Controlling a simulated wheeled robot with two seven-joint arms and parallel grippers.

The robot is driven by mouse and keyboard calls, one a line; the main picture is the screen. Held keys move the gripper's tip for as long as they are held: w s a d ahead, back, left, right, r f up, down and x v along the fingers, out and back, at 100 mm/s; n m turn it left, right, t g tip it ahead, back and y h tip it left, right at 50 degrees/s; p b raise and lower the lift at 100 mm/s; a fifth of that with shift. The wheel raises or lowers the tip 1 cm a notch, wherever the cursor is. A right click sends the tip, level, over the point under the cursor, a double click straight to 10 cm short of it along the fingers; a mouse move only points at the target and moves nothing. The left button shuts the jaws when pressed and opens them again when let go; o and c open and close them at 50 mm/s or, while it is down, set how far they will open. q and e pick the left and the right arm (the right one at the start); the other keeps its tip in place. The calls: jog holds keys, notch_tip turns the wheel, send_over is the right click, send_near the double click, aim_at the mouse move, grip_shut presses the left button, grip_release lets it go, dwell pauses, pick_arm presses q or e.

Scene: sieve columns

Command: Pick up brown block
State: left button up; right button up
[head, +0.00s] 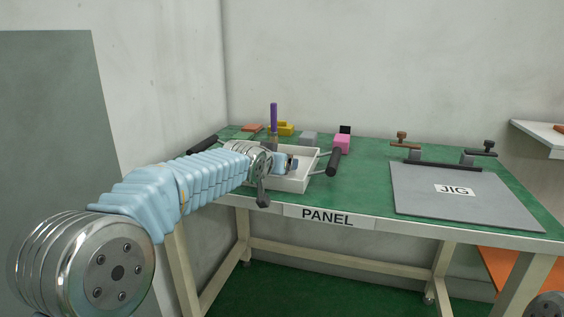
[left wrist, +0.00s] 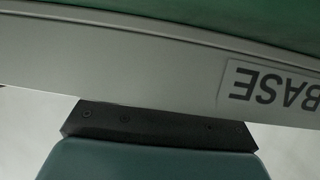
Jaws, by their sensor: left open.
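An orange-brown flat block (head: 251,128) lies at the back left of the green table in the head view. A small brown piece (head: 273,140) shows below a purple upright rod (head: 273,116); my arm partly covers it. I cannot tell for certain which is the brown block. My left gripper (head: 289,163) is open at the white tray (head: 313,165), seen small and partly hidden by its own wrist. Whether it touches anything is unclear. My right gripper is not in view.
Yellow blocks (head: 285,129), a grey block (head: 308,138) and a pink block (head: 341,143) stand behind the tray. A grey JIG plate (head: 430,205) with clamps (head: 401,138) fills the right side. Green table between is clear.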

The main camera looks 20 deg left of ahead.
pick_arm(q)
jog(key=shift+c, duration=0.2)
jog(key=c, duration=1.1)
jog(key=shift+r, duration=0.1)
